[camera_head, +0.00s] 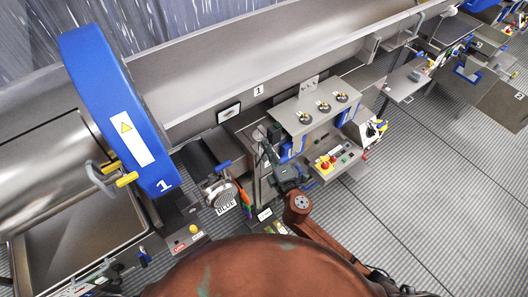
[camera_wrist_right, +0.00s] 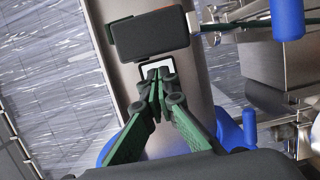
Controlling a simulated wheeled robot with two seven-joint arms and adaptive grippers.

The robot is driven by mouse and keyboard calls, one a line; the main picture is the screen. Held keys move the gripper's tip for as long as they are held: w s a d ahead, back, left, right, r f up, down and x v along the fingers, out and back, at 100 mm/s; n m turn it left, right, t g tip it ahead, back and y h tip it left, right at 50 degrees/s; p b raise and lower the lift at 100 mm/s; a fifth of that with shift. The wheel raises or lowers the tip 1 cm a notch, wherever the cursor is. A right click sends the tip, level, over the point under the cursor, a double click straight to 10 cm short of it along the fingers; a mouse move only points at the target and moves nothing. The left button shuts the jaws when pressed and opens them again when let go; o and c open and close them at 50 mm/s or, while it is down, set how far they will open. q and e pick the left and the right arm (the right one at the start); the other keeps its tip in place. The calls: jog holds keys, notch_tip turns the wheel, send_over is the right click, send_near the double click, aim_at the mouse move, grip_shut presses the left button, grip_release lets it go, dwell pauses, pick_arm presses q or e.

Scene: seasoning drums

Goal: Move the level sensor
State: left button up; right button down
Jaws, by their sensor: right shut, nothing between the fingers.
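My right gripper (camera_head: 264,142) is over the grey machine in the middle of the head view. In the right wrist view its green fingers (camera_wrist_right: 157,75) meet at the tips, shut and empty. Just beyond the tips is a dark box with an orange edge (camera_wrist_right: 152,34). It may be the level sensor, but I cannot tell for sure. The fingers look apart from it, and a pale square plate (camera_wrist_right: 158,66) shows behind the tips. I cannot make out the level sensor clearly in the head view. My left gripper cannot be made out.
A blue drum ring marked 1 (camera_head: 120,110) stands at the left. A long grey trough (camera_head: 290,55) runs across the back. A control panel with a red button (camera_head: 325,164) is right of the gripper. The ribbed floor (camera_head: 440,190) is clear at the right.

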aim_at(272, 140)
jog(key=shift+w+d, duration=0.35)
jog(key=shift+d, duration=0.15)
jog(key=shift+w+d, duration=0.45)
jog(key=shift+d, duration=0.4)
